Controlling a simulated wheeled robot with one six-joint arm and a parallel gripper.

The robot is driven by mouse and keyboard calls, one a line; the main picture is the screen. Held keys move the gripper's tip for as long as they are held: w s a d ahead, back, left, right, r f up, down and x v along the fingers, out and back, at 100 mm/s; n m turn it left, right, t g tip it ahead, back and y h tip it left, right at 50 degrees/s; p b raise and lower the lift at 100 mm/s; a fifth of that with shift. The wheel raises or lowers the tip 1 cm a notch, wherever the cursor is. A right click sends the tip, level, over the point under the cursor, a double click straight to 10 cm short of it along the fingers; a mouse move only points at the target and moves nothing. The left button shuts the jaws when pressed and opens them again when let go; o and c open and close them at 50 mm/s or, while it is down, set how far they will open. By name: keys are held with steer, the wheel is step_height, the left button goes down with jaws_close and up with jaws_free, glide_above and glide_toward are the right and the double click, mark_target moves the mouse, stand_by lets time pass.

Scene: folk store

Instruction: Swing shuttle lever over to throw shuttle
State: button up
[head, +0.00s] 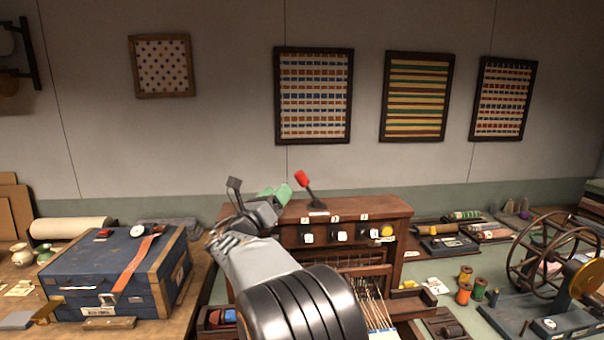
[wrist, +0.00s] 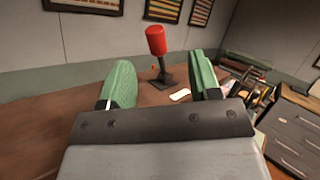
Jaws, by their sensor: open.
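The shuttle lever (head: 305,185) has a red knob on a dark stem and stands on top of the wooden loom cabinet (head: 385,208). In the head view it leans to the left. In the wrist view the red-knobbed lever (wrist: 164,52) stands beyond my fingers, between them in the picture. My gripper (head: 275,193) has green finger pads and is left of the lever in the head view, above the cabinet top. In the wrist view my gripper (wrist: 160,85) is open and empty, with its fingers apart from the lever. My arm hides part of the cabinet front.
A blue case (head: 95,268) stands on the table at left. A spoked wheel (head: 545,250) and thread spools (head: 465,292) are at right. The cabinet front has several labelled knobs (head: 341,236). A small white card (wrist: 181,94) lies by the lever. Framed textiles hang behind.

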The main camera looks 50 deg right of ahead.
mark_target(304, 175)
steer(key=d+p, duration=0.1)
steer(key=d, duration=0.2)
steer(key=w+d+r+p, duration=0.1)
steer(key=d, duration=0.3)
steer(key=d+p, duration=0.1)
steer(key=d, duration=0.3)
steer(key=shift+w+d+r, duration=0.1)
steer(key=shift+w+r, duration=0.05)
steer(key=shift+w, duration=0.15)
steer(key=shift+p+x, duration=0.4)
steer(key=shift+x, duration=0.55)
jaws_close()
